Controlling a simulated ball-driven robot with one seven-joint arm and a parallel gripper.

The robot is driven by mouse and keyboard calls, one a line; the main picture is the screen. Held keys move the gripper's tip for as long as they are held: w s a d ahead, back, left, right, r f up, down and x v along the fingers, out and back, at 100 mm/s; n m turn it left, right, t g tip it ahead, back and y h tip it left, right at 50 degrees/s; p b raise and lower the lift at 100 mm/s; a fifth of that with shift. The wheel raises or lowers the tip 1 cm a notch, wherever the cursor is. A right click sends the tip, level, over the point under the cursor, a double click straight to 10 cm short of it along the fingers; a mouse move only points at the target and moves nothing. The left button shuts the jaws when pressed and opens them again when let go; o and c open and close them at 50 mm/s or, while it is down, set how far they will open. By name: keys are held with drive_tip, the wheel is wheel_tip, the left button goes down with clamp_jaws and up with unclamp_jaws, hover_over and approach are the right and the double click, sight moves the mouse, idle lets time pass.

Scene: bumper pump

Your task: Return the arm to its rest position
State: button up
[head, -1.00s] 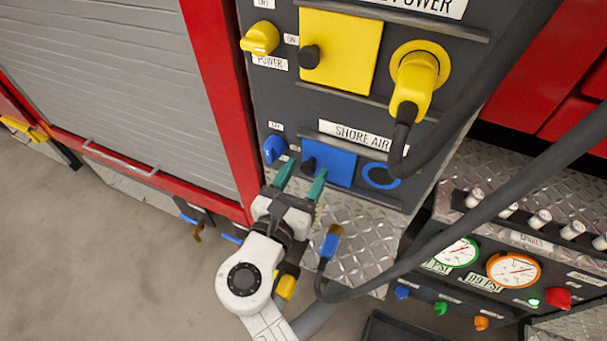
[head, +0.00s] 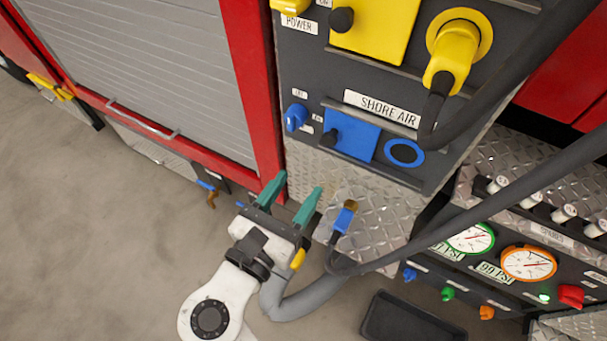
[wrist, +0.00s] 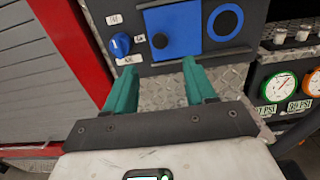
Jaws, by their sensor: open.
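My gripper (head: 290,203) is open, its two green fingers apart with nothing between them. In the head view it is in front of the diamond-plate step, below and left of the shore air panel. In the wrist view its fingers (wrist: 163,92) point up toward the blue knob (wrist: 120,44) and the blue square cover (wrist: 170,28), apart from both. The blue knob also shows in the head view (head: 295,117). The blue cover (head: 352,135) sits left of the blue ring port (head: 404,152). My arm reaches up from the bottom edge.
A blue-ended hose plug (head: 344,219) hangs right of my gripper. A yellow plug (head: 448,65) sits in the upper port. A thick dark cable crosses at right, above the gauges (head: 528,263). A black tray (head: 405,318) is on the floor. The floor at left is clear.

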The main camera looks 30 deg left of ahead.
drive_tip(key=shift+s, duration=0.15)
idle(0.4)
drive_tip(key=w+d+f+m+g+h, duration=0.1)
drive_tip(key=d+f+m+g+h, duration=0.2)
drive_tip(key=d+m, duration=0.45)
drive_tip(key=w+d+f+m+g, duration=0.1)
drive_tip(key=d+f+m+g, duration=0.25)
drive_tip(key=d+f, duration=0.45)
drive_tip(key=w+d+f+m+g+h, duration=0.1)
drive_tip(key=d+f+m+g+h, duration=0.15)
drive_tip(key=d+m, duration=0.6)
drive_tip(key=s+d+f+m+g+y, duration=0.3)
drive_tip(key=s+d+m+g, duration=0.1)
drive_tip(key=s+d+m, duration=0.4)
drive_tip(key=s+d+f+m+g+y, duration=0.3)
drive_tip(key=s+d+f+m+g, duration=0.1)
drive_tip(key=s+d+m, duration=0.4)
drive_tip(key=shift+s+d+f, duration=0.3)
drive_tip(key=shift+s+d, duration=0.35)
drive_tip(key=shift+s, duration=0.4)
